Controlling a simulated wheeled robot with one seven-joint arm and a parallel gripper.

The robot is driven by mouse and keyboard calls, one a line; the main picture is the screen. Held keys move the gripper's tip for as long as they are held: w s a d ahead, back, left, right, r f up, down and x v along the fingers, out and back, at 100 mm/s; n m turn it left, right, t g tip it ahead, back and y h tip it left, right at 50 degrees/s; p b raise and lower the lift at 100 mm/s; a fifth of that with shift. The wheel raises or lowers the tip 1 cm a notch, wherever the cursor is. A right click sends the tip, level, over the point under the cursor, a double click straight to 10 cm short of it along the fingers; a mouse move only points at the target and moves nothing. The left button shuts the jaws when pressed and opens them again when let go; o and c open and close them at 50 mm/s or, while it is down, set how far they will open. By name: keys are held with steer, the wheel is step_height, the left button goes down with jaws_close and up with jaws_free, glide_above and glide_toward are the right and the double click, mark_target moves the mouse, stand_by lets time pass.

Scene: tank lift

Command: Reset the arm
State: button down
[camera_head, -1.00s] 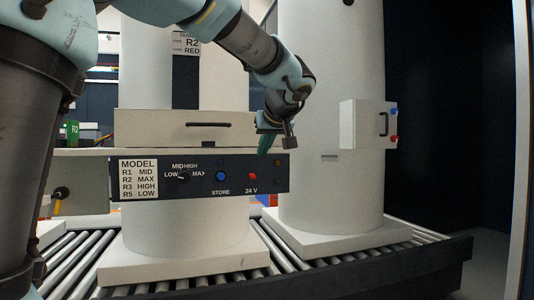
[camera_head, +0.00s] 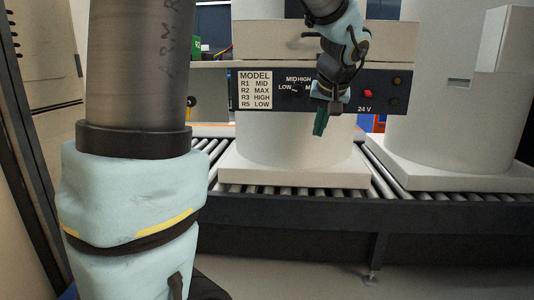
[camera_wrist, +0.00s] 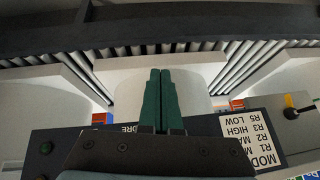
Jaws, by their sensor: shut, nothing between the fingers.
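My gripper (camera_head: 319,130) hangs from my arm, fingers down, in front of the dark control panel (camera_head: 390,97). Its green fingers are together and empty, which the wrist view also shows (camera_wrist: 160,75). In the head view my wrist covers part of the panel, including the blue STORE button. The MODEL label (camera_head: 255,91) and the red 24 V button (camera_head: 368,94) show on either side. My upper arm fills the left of the head view.
Grey floor in front of the conveyor is clear.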

steer(key=s+a+f+n+g+p, duration=0.1)
steer(key=s+a+f+g, duration=0.2)
steer(key=s+a+f, duration=0.55)
steer(key=s+a+f+g, duration=0.2)
steer(key=s+a+f, duration=0.4)
steer(key=a+f, duration=0.45)
step_height(320, 180, up, 29)
steer(key=a+p, duration=0.1)
steer(key=p, duration=2.5)
steer(key=shift+w+a+f+h+p, duration=0.2)
steer(key=shift+w+a+h+p, duration=0.1)
steer(key=shift+w+p, duration=0.1)
